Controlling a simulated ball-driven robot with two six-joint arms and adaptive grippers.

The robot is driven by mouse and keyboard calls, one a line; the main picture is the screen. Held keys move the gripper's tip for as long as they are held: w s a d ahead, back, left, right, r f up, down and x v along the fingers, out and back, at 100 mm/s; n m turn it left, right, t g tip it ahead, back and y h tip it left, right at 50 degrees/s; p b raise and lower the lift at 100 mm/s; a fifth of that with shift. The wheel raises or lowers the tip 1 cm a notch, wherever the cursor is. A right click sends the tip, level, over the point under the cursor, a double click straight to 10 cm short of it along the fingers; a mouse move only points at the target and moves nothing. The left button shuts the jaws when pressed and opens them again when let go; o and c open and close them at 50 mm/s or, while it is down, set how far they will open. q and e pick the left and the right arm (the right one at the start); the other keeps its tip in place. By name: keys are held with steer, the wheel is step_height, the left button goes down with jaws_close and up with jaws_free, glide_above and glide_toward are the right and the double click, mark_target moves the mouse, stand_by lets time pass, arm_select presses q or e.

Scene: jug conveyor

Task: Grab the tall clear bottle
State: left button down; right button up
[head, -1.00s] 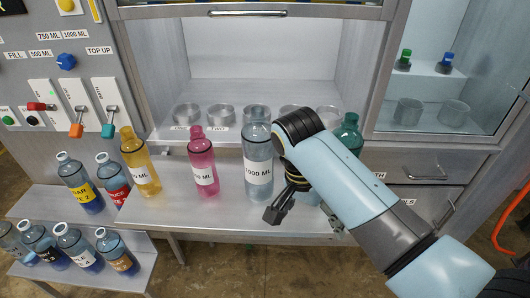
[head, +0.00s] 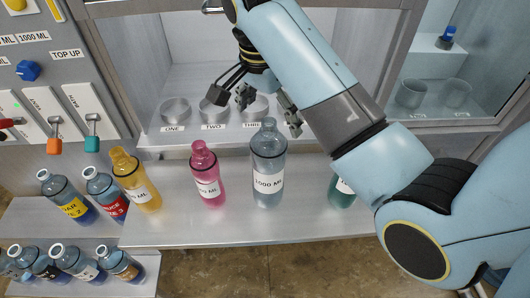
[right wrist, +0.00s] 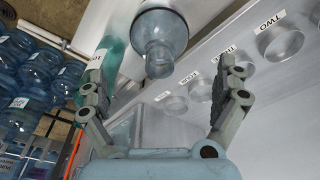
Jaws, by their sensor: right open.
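The tall clear bottle (head: 268,165), labelled 1000 ML, stands upright on the grey shelf counter between a pink bottle (head: 207,176) and a green bottle (head: 341,192) partly hidden by my right arm. My right gripper (head: 257,97) is open and empty, above and behind the clear bottle, in front of the cup recess. In the right wrist view the clear bottle's neck and body (right wrist: 160,42) show between and beyond the open fingers (right wrist: 165,98), apart from them. My left gripper is out of view.
A yellow bottle (head: 136,181) stands at the counter's left. Several clear cups sit in a row behind, including cup ONE (head: 175,110). Labelled bottles fill lower shelves at left. Levers (head: 92,133) are on the left panel.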

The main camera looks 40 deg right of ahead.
mark_target(270, 137)
steer(key=shift+d+f, duration=0.1)
steer(key=shift+f, duration=0.65)
step_height(270, 137, down, 5)
steer(key=shift+r+p, duration=0.2)
steer(key=shift+p, duration=0.65)
steer(key=shift+f, duration=0.3)
steer(key=shift+d+f, duration=0.1)
steer(key=shift+f, duration=0.05)
steer(key=shift+c, duration=0.3)
steer(key=c, duration=1.1)
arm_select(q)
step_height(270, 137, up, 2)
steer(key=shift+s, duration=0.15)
arm_select(e)
steer(key=shift+c, duration=0.6)
steer(key=shift+w, duration=0.1)
